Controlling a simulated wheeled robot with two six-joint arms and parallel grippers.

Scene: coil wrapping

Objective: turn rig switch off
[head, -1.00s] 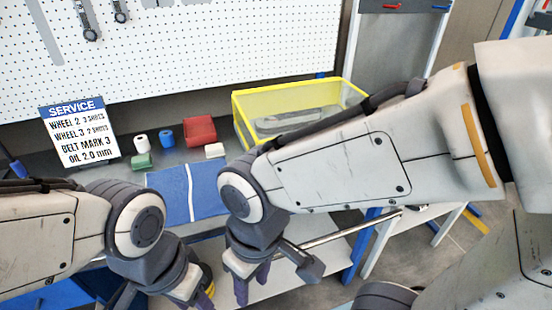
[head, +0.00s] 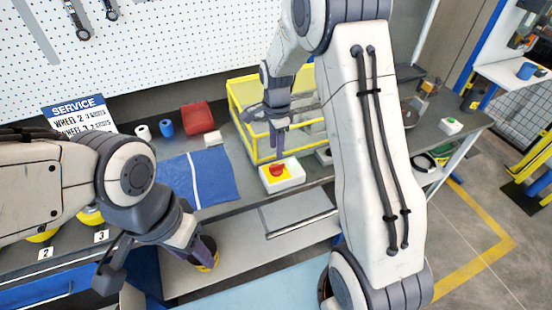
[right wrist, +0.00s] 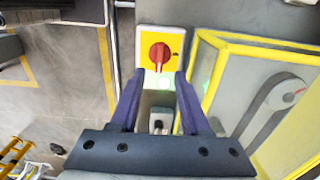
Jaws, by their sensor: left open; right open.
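The rig switch is a red rotary knob (head: 277,170) on a yellow plate, set on a white box (head: 291,181) at the bench's front edge. In the right wrist view the red knob (right wrist: 159,57) lies just beyond my fingertips, with a green glow below it. My right gripper (head: 278,152) is open above the knob, pointing down; its purple fingers also show in the right wrist view (right wrist: 158,78). I cannot tell whether they touch the knob. My left gripper (head: 207,252) is open at the bench's front left, apart from the switch, near a dark, yellow-banded item.
A yellow-framed clear guard (head: 243,120) stands right behind the switch. A blue mat (head: 213,175), red bin (head: 198,118), blue roll (head: 166,128) and service sign (head: 80,115) are to the left. A metal bar (head: 300,225) runs below the bench front.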

